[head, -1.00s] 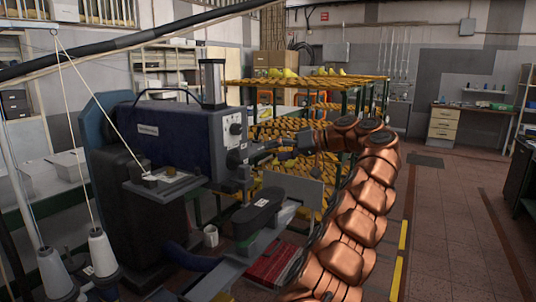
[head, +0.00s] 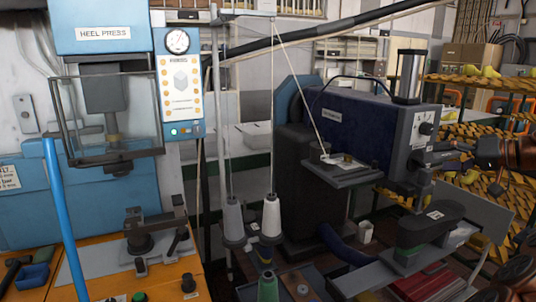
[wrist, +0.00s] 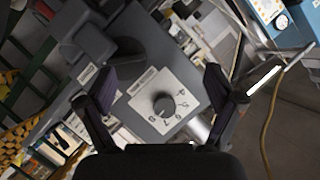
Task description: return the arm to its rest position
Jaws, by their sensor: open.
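My gripper (head: 438,153) is at the right in the head view, beside the front end of the dark blue machine (head: 370,125). My copper-coloured arm (head: 512,150) runs off the right edge, so most of it is out of view. In the wrist view my gripper (wrist: 160,80) is open. Its two dark fingers are wide apart with nothing held between them. A black dial (wrist: 165,105) on a white numbered plate shows between the fingers. I cannot tell whether the fingers touch the machine.
The blue heel press (head: 105,100) stands at the left. Thread cones (head: 271,217) and a slanting dark bar (head: 300,40) are in the middle. A rack with yellow lasts (head: 480,72) is behind my arm. A grey arm-like machine part (head: 430,225) juts out below my gripper.

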